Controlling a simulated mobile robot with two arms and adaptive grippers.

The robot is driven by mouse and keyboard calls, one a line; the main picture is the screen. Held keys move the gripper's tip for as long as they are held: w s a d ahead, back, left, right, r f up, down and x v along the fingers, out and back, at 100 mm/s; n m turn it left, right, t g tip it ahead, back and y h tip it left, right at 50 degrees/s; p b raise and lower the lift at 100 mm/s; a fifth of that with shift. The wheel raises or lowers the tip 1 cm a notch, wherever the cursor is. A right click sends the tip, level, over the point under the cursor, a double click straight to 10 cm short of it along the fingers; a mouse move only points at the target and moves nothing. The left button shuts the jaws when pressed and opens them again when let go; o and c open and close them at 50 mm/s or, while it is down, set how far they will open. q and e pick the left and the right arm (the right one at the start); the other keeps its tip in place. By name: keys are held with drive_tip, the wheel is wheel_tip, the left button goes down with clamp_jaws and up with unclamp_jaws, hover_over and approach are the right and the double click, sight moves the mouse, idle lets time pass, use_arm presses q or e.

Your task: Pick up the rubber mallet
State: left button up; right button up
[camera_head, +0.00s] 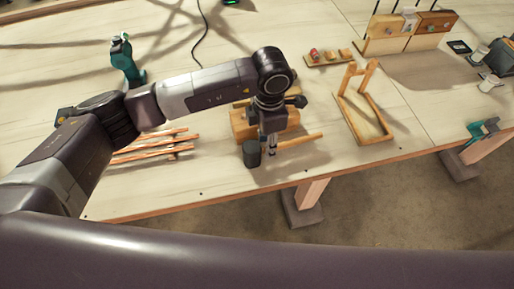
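The rubber mallet lies near the front edge of the workbench, with a dark cylindrical head (251,154) and a pale wooden handle (302,140) pointing right. My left arm reaches in from the left over the bench. My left gripper (272,147) points down at the handle, just right of the head. Its fingers are small and dark here, and I cannot tell whether they touch the handle or how far apart they are. My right gripper is not in view.
A wooden block (243,124) is partly hidden behind my gripper. Several thin laths (150,150) lie to the left. A wooden frame (364,117) stands to the right. A teal tool (126,62) is at the back left. A teal clamp (481,131) sits at the right front edge.

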use_arm(q)
drive_tip(key=f, duration=0.1)
drive_tip(key=f+p, duration=0.1)
drive_tip(key=f, duration=0.1)
drive_tip(key=shift+d+f, duration=0.15)
drive_tip(key=shift+d, duration=0.1)
drive_tip(key=shift+f, duration=0.3)
drive_tip(key=c, duration=0.4)
clamp_jaws()
drive_tip(key=shift+w, duration=0.1)
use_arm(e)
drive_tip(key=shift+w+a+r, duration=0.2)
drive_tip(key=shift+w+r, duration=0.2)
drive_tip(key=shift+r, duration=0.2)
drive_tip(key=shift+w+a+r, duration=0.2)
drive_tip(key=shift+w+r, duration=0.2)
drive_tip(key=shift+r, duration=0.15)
